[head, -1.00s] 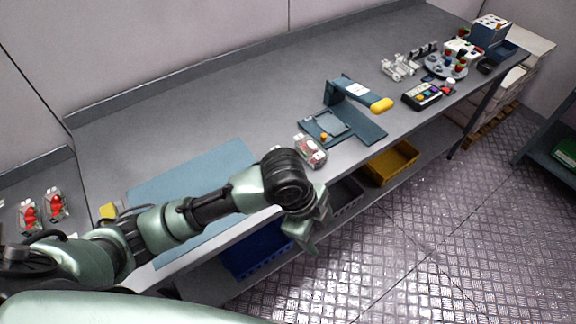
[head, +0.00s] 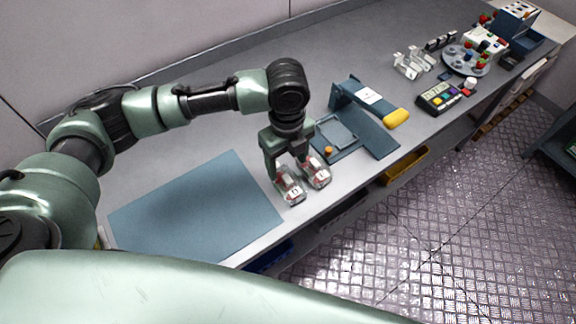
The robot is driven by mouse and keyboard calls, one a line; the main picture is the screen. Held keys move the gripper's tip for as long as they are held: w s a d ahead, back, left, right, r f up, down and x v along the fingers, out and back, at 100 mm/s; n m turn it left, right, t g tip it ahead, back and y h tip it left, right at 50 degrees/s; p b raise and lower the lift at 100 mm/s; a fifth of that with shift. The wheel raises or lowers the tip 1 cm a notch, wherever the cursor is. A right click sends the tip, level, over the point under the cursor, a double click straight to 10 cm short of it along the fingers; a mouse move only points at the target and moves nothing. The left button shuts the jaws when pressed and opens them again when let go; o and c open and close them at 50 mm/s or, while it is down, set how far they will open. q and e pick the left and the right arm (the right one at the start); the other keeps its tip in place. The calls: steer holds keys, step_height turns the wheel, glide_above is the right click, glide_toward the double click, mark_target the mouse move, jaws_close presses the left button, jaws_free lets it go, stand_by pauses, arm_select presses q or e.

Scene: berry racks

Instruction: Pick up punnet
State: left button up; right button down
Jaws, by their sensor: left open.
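Two clear punnets with red fruit and pale labels sit side by side near the front edge of the grey bench. The left punnet (head: 291,190) is just below my left gripper (head: 287,171), and the right punnet (head: 318,174) is close beside it. My left gripper points down, its fingers spread apart near the tops of the punnets. One finger is at the left punnet's left side and the other is near the gap between the punnets. I cannot tell whether the fingers touch either punnet. My right gripper is not in view.
A blue mat (head: 195,212) lies left of the punnets. A keypad box (head: 440,97) and a round tray (head: 466,62) are further right. The bench's back is clear.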

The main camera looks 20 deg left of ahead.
mark_target(287, 179)
arm_select(q)
steer(key=shift+f, duration=0.3)
steer(key=f, duration=0.1)
steer(key=s+f+p, duration=0.1)
steer(key=f+p, duration=0.1)
steer(key=shift+s+d+f, duration=0.2)
steer(key=shift+s, duration=0.1)
steer(key=f, duration=0.2)
steer(key=shift+w+f+p, duration=0.25)
steer(key=shift+f+p, duration=0.05)
steer(key=shift+p, duration=0.05)
steer(key=shift+f, duration=0.3)
steer(key=c, duration=1.2)
steer(key=shift+r, duration=0.15)
steer(key=shift+c, duration=0.2)
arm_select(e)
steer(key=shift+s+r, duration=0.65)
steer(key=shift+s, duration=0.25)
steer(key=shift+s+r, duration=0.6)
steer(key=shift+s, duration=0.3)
